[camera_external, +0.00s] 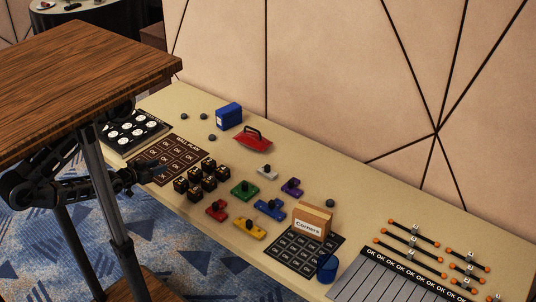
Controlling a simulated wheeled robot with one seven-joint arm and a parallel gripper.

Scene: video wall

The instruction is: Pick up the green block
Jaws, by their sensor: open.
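The green block (244,191) lies on the long beige table (345,193), near its middle, with a dark knob on top. My gripper (158,168) is small and dark at the left, over the near edge of the table by the "Roll plan" card. It is open, though its fingers are hard to make out. It is apart from the green block, well to the left of it. Several black cubes (195,182) stand between them.
Red (216,211), yellow (249,229), blue (269,209) and purple (291,187) knobbed blocks lie close around the green one. A "Corners" box (312,222) stands to the right. A wooden top (80,75) fills the left foreground. Beige panels (330,70) back the table.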

